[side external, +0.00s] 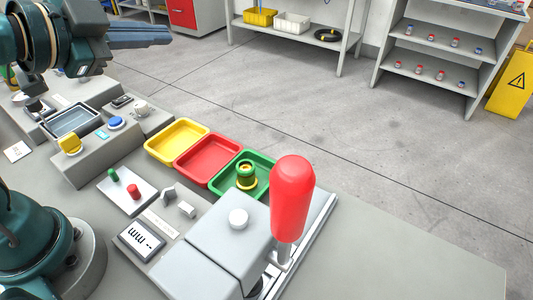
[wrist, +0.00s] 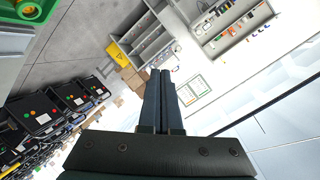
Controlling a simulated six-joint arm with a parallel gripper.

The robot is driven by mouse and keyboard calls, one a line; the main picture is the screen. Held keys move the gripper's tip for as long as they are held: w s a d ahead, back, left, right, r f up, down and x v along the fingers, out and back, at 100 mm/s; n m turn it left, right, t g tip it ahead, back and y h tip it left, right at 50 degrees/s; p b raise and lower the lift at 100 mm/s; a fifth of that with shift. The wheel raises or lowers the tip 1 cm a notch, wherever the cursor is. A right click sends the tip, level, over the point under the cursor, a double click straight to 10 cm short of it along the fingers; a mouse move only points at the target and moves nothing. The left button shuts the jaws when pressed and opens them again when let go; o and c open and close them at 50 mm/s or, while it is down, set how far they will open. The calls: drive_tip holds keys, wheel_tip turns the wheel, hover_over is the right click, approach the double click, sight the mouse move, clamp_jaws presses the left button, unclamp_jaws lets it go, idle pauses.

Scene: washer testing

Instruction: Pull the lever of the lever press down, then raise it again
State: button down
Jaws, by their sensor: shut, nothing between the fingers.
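The lever press (side external: 215,235) is a pale grey block at the front middle of the side external view. Its lever (side external: 293,198) has a large red handle on a metal rod and stands upright at the right side of the press. My gripper (side external: 165,36) is at the upper left of that view, well above the bench and far from the lever, with its fingers pointing right. In the wrist view my gripper (wrist: 160,75) has its two fingers together with nothing between them. The lever is not visible in the wrist view.
Yellow (side external: 177,140), red (side external: 207,158) and green (side external: 262,187) trays stand in a row behind the press. The green tray holds a green and yellow part (side external: 247,175). Left are a button box (side external: 115,123), a plate with red and green knobs (side external: 126,190) and a display (side external: 141,240).

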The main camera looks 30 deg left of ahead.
drive_tip(key=w+d+r+m+t+h, duration=0.2)
drive_tip(key=d+r+m+h, duration=0.15)
drive_tip(key=m, duration=0.25)
drive_tip(key=m+g+h, duration=1.1)
drive_tip(key=m+h, duration=0.3)
drive_tip(key=m, duration=0.6)
approach(287, 226)
drive_tip(key=w+a+r, duration=0.1)
drive_tip(key=w+r, duration=0.3)
drive_tip(key=w, duration=0.2)
drive_tip(key=s+a+f+m+g, duration=0.1)
drive_tip(key=s+f+m+g, duration=0.2)
drive_tip(key=s+g, duration=0.45)
drive_tip(key=shift+h, duration=0.35)
drive_tip(key=shift+w+d+f, duration=0.1)
drive_tip(key=shift+w+d, duration=0.4)
drive_tip(key=shift+d, duration=1)
drive_tip(key=shift+w+d+r, duration=0.1)
drive_tip(key=shift+w+d, duration=0.45)
drive_tip(key=shift+d, duration=0.95)
drive_tip(key=shift+w+d+f, duration=0.1)
drive_tip(key=shift+w+d, duration=0.4)
drive_tip(key=shift+d, duration=1.05)
drive_tip(key=shift+w+n, duration=0.15)
drive_tip(key=shift+n, duration=0.15)
drive_tip(key=shift+w, duration=0.25)
